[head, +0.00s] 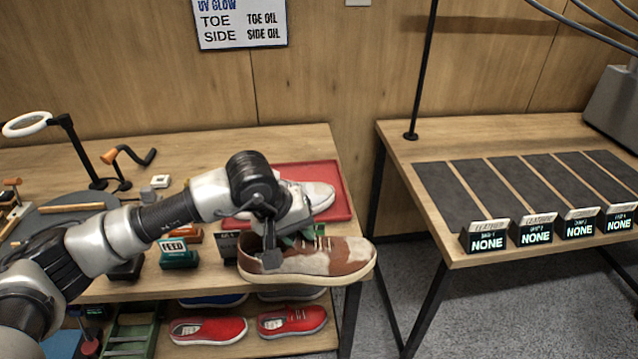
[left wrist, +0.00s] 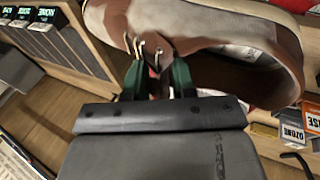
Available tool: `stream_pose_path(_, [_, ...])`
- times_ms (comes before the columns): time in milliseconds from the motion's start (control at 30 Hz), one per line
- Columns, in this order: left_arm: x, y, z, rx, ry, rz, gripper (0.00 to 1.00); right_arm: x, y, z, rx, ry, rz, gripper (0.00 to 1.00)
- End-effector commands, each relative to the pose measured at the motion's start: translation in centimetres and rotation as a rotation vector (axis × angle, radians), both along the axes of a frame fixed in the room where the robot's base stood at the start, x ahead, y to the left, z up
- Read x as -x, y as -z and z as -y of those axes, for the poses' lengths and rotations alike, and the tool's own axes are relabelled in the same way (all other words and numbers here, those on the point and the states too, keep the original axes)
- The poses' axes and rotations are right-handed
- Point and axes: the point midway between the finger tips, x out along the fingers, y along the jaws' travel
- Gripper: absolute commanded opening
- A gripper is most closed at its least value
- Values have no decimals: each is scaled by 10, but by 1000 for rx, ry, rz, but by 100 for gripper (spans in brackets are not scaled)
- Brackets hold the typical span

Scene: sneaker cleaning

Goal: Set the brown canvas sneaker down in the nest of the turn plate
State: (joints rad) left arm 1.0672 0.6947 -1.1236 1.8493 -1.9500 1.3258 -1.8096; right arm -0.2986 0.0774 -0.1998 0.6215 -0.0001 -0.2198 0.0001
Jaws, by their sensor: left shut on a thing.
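The brown canvas sneaker (head: 345,258), brown with pale patches and a light sole, is held at the table's front right edge, toe to the right. My left gripper (head: 285,245) is shut on the shoe's upper near the laces. In the left wrist view the fingers (left wrist: 158,82) pinch the sneaker (left wrist: 235,25) beside its opening. A grey round surface (head: 75,217) at the left of the table, partly behind my arm, may be the turn plate; its nest cannot be made out. My right gripper is not in view.
A red tray (head: 338,178) with a pale sneaker (head: 318,193) lies behind the held shoe. A green FEED box (head: 178,254) stands left of it. A ring lamp (head: 27,124) and orange-handled crank (head: 110,156) stand back left. Red shoes (head: 208,330) sit on the shelf below.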

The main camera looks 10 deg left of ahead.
Motion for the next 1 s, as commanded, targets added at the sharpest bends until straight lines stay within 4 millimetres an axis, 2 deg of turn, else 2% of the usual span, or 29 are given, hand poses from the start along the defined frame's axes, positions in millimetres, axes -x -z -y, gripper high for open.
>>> stream_pose_path(33, [23, 24, -13, -5, 32, -12, 0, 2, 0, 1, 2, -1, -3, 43])
stream_pose_path(200, [90, 87, -40, -3, 154, -14, 0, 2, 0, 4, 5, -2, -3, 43])
stream_pose_path(333, [125, 121, -55, -2, 224, -9, 0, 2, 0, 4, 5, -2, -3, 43])
stream_pose_path(533, [163, 159, -72, -1, 297, -6, 0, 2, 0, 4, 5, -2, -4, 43])
stream_pose_path(667, [179, 176, -77, 2, 333, -2, 0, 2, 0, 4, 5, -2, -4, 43])
stream_pose_path(1000, [175, 172, -67, 10, 346, 9, 0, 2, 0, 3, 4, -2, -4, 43])
